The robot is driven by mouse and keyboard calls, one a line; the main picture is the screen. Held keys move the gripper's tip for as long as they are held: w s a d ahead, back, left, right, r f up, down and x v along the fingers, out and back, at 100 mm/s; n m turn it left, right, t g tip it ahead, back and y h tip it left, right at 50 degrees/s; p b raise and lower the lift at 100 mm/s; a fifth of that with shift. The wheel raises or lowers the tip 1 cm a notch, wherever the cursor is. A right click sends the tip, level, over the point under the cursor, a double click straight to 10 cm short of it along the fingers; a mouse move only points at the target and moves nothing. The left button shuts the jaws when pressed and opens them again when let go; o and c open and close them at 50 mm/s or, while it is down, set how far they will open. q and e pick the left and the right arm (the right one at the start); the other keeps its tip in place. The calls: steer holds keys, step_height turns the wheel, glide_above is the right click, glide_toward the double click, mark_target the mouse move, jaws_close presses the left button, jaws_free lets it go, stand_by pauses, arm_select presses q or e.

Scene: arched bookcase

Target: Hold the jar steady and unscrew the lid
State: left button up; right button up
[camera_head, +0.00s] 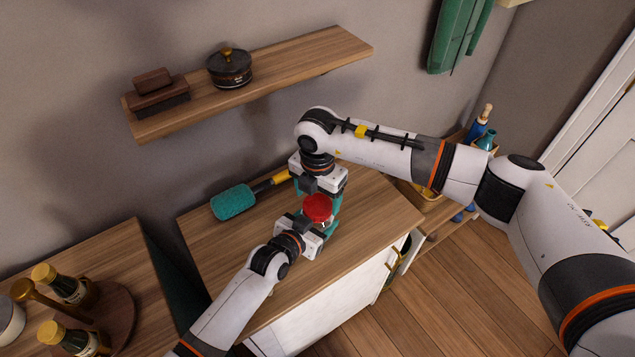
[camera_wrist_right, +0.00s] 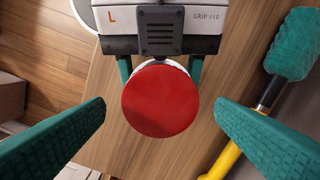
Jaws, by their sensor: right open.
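The jar's round red lid (camera_head: 317,207) is above the wooden cabinet top, between my two grippers. In the right wrist view the lid (camera_wrist_right: 160,98) faces the camera and hides most of the pale jar (camera_wrist_right: 163,62) under it. My left gripper (camera_head: 316,222) has its teal fingers on both sides of the jar below the lid and looks shut on it; the contact is hidden. My right gripper (camera_wrist_right: 160,108) is over the lid from above. Its two teal fingers are open, one on each side of the lid with a clear gap, not touching it.
A teal brush (camera_head: 234,201) with a yellow handle lies on the cabinet top (camera_head: 370,225) beside the grippers. A wall shelf (camera_head: 290,62) holds a dark lidded pot (camera_head: 229,67) and a brown brush (camera_head: 158,92). Bottles (camera_head: 75,285) stand on a round tray at the lower left.

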steer(key=shift+f, duration=1.2)
steer(key=c, duration=1)
steer(key=n, duration=0.4)
steer(key=shift+r, duration=0.1)
steer(key=n, duration=0.6)
steer(key=o, duration=1.1)
